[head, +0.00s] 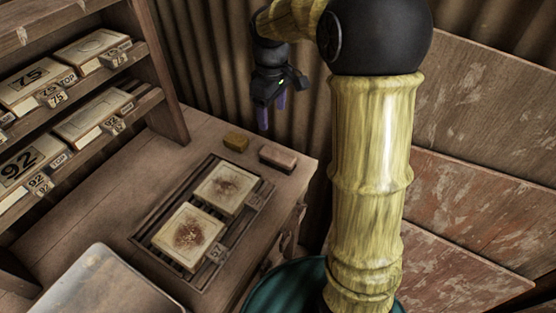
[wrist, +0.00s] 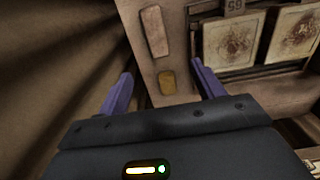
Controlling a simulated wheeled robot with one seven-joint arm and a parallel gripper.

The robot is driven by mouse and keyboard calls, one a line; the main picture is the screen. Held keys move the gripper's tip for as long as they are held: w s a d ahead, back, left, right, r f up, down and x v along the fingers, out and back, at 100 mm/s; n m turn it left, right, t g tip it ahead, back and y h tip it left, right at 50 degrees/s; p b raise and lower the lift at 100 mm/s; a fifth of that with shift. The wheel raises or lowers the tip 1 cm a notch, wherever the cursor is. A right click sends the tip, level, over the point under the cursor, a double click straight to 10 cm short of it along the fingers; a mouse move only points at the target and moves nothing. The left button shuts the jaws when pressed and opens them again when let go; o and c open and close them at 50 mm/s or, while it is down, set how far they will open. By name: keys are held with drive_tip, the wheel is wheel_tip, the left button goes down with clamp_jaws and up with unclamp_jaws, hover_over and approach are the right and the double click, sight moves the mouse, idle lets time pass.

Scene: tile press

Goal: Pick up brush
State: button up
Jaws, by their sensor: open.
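The brush appears to be the pinkish-brown oblong block (head: 278,157) with a darker underside, lying near the back right corner of the wooden bench. It also shows in the wrist view (wrist: 154,32), beyond the fingertips. My gripper (head: 272,114) hangs in the air above the bench's back edge, apart from the block. Its two purple fingers are spread and empty in the wrist view (wrist: 160,72). A small yellow-brown block (wrist: 167,82), like a sponge, shows between the fingers in that view; it lies on the bench left of the brush (head: 236,141).
A dark slotted tray (head: 150,233) holds two stained tiles (head: 187,236) in front of the blocks. A shelf rack (head: 160,60) with numbered tiles stands at the left. A corrugated wall (head: 190,60) rises behind the bench. A teal round container (head: 285,287) sits at the bottom.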

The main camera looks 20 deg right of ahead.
sight(275, 153)
wheel_tip(275, 153, down, 12)
drive_tip(key=shift+f+b, duration=0.15)
drive_tip(key=shift+b, duration=0.65)
drive_tip(key=shift+w+d+f, duration=0.15)
drive_tip(key=shift+f, duration=1.15)
drive_tip(key=shift+w+d+f, duration=0.1)
drive_tip(key=shift+d+f, duration=0.05)
drive_tip(key=shift+f, duration=1.15)
drive_tip(key=c, duration=1.1)
wheel_tip(275, 153, up, 10)
drive_tip(key=shift+r+p, duration=0.1)
drive_tip(key=shift+p, duration=0.25)
